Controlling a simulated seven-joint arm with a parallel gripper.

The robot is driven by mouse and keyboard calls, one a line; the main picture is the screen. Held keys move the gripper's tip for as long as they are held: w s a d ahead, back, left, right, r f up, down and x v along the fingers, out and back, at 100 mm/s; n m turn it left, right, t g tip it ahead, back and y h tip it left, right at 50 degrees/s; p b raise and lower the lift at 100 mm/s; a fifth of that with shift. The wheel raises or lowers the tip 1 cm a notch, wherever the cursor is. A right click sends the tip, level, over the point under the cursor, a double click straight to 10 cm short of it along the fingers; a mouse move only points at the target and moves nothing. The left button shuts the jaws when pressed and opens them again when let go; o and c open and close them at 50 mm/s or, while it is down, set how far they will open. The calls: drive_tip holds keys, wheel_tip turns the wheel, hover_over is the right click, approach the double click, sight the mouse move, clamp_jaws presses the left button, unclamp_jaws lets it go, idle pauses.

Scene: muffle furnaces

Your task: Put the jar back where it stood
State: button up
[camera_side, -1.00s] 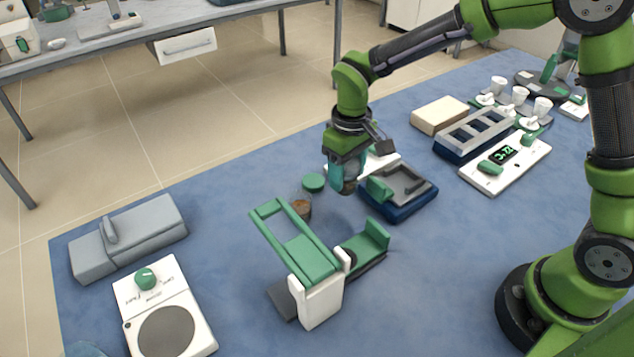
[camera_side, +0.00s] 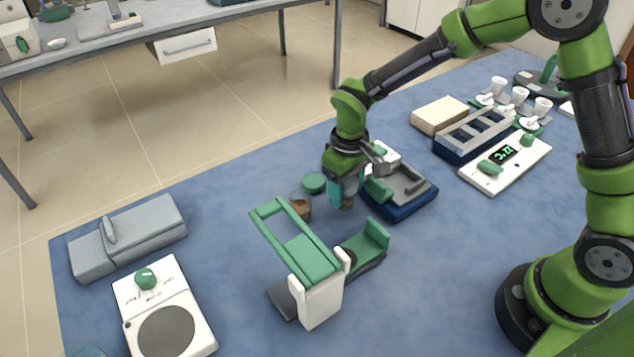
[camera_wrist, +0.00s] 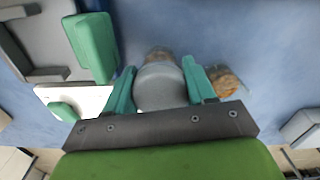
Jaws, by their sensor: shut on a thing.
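My gripper (camera_side: 346,190) is shut on a jar. In the wrist view the jar (camera_wrist: 160,86) sits between the two green fingers (camera_wrist: 160,92), with a pale grey rounded top and some brown showing beyond it. In the side view the fingers hide most of it; its brownish lower end shows just below them, close to the blue mat. I cannot tell whether it touches the mat. A second, clear container with brown contents (camera_side: 301,205) stands just left of my gripper, apart from it; it also shows in the wrist view (camera_wrist: 226,82).
A green and white stand (camera_side: 317,290) is in front. A dark blue device (camera_side: 410,205) is close on the right. Clear mat (camera_side: 220,250) lies left of the stand.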

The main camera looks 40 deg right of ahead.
drive_tip(key=shift+f, duration=0.35)
drive_tip(key=shift+f, duration=0.15)
drive_tip(key=o, duration=1.4)
drive_tip(key=shift+o, duration=0.2)
drive_tip(key=shift+d, duration=0.1)
drive_tip(key=shift+r, duration=4)
drive_tip(key=shift+f, duration=0.1)
